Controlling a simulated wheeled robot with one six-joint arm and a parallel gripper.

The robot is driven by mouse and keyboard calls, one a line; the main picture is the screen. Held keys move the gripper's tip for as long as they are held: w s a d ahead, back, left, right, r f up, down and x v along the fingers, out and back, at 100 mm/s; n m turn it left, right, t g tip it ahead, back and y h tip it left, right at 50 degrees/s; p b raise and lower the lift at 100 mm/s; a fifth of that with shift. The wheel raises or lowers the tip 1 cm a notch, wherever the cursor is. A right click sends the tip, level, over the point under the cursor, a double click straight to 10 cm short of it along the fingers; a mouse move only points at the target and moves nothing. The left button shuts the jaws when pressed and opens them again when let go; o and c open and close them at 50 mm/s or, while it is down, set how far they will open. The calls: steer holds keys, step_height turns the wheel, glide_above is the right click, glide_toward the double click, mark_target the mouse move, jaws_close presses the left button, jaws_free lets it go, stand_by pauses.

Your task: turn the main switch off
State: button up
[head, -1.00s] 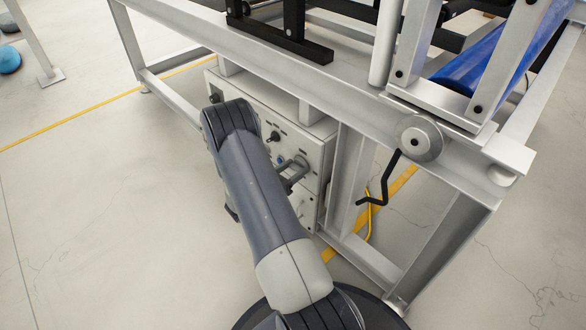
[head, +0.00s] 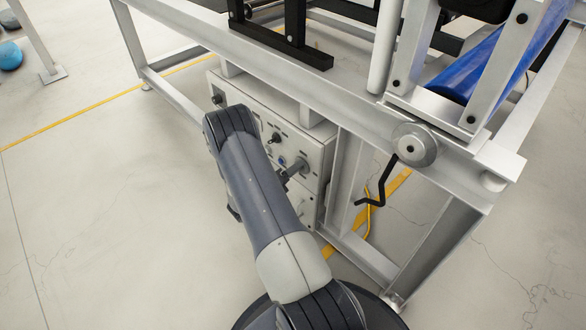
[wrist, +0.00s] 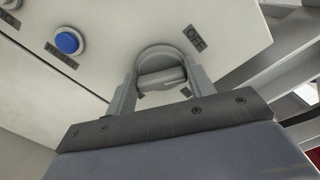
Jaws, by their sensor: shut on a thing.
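The main switch (wrist: 160,62) is a round grey rotary knob with a raised grip bar, on the light control panel (wrist: 105,25). In the wrist view a label reading OFF is at its upper right. My gripper (wrist: 161,75) has one finger on each side of the knob and is shut on it. The bar lies nearly level in the wrist view, slightly tilted. My arm hides much of the panel's front.
A blue button (wrist: 68,42) is left of the switch. A crank handle (head: 381,185) hangs from the frame (head: 345,105) right of the panel. A yellow cable (head: 367,212) hangs near the frame leg. The floor (head: 100,210) at left is clear.

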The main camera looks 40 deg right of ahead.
steer(key=n+p, duration=0.1)
steer(key=n, duration=0.4)
steer(key=shift+f, duration=0.1)
steer(key=shift+n, duration=0.3)
stand_by(0.4)
steer(key=o, duration=1)
steer(key=shift+a, duration=0.1)
steer(key=a, duration=0.3)
steer(key=a+p, duration=0.1)
steer(key=a, duration=0.3)
steer(key=a+p, duration=0.1)
steer(key=a, duration=0.2)
steer(key=shift+s+a, duration=0.35)
steer(key=shift+s, duration=0.05)
steer(key=shift+d, duration=0.1)
steer(key=d, duration=0.3)
steer(key=d+b, duration=0.1)
steer(key=d, duration=0.3)
steer(key=w+d+b, duration=0.1)
steer(key=d, duration=0.2)
steer(key=shift+d, duration=0.35)
